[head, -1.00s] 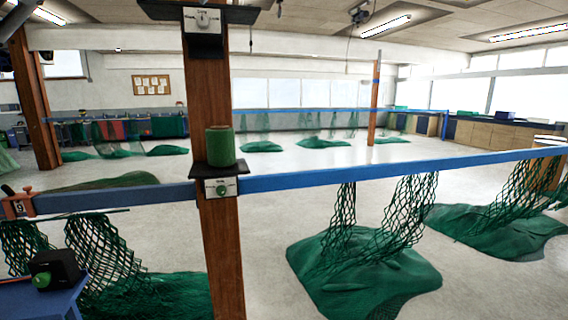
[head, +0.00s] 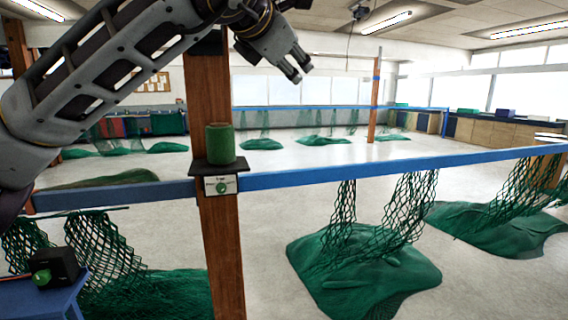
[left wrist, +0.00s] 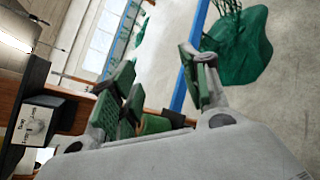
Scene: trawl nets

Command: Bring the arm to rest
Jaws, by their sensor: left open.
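My left arm comes in from the left and reaches up across the head view. My left gripper (head: 297,67) is raised to the right of the top of the wooden post (head: 218,250), in the air above the blue rail. In the left wrist view its fingers (left wrist: 165,85) stand apart with nothing between them. A green cylinder (head: 221,144) stands on the small dark shelf (head: 219,169) of the post, below the gripper. It also shows partly behind the fingers in the left wrist view (left wrist: 154,124). The upper dial box (left wrist: 36,123) is hidden by my arm in the head view. My right gripper is not in view.
A blue rail (head: 400,167) runs across with green nets (head: 365,265) hanging and heaped on the floor. A blue stand (head: 42,300) with a black box (head: 56,267) is at lower left. The floor (head: 270,215) between is open.

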